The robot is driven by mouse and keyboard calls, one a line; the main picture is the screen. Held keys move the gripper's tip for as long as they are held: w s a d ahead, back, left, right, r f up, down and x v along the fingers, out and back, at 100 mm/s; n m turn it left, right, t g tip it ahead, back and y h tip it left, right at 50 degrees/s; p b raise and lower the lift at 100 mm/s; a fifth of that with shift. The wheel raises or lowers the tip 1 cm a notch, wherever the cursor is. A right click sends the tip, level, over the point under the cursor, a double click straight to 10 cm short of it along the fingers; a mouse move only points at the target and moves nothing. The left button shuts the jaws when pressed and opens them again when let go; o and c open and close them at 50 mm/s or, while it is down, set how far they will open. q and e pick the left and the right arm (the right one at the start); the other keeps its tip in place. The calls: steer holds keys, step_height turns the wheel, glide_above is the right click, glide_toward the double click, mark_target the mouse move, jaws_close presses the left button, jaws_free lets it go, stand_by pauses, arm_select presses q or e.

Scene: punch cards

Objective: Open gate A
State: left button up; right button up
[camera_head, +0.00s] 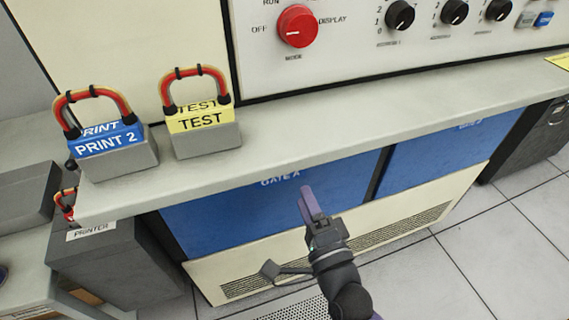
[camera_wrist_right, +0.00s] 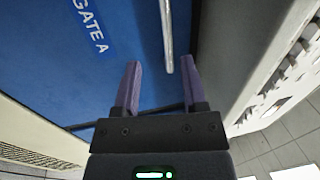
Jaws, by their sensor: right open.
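Gate A is a blue panel (camera_head: 225,218) below the grey ledge, with its white "GATE A" label partly under the ledge edge. It appears shut. In the right wrist view the blue panel (camera_wrist_right: 60,75) and its label fill the left side. A thin metal bar handle (camera_wrist_right: 167,38) runs down from the top there, its lower end between my fingertips in the picture. My right gripper (camera_head: 308,194) is in front of the blue panels, right of the label. Its purple fingers (camera_wrist_right: 160,65) are open and empty; I cannot tell whether they touch the bar. My left gripper is not in view.
The ledge (camera_head: 330,125) overhangs the gate. On it stand a "PRINT 2" block (camera_head: 115,160) and a yellow-labelled "TEST" block (camera_head: 205,140), both with red handles. Another blue panel (camera_head: 440,155) is to the right. Tiled floor (camera_head: 480,240) is clear at the right.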

steer(key=x, duration=0.3)
steer(key=b+x, duration=0.1)
steer(key=x, duration=0.2)
steer(key=b+x, duration=0.1)
steer(key=x, duration=0.2)
steer(key=shift+w+r, duration=0.25)
steer(key=shift+r, duration=0.2)
steer(key=shift+a, duration=0.1)
steer(key=c, duration=0.7)
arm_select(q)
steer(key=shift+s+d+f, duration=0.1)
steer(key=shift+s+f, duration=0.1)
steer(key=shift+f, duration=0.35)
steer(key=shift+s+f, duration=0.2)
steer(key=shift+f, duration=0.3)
arm_select(e)
jaws_close()
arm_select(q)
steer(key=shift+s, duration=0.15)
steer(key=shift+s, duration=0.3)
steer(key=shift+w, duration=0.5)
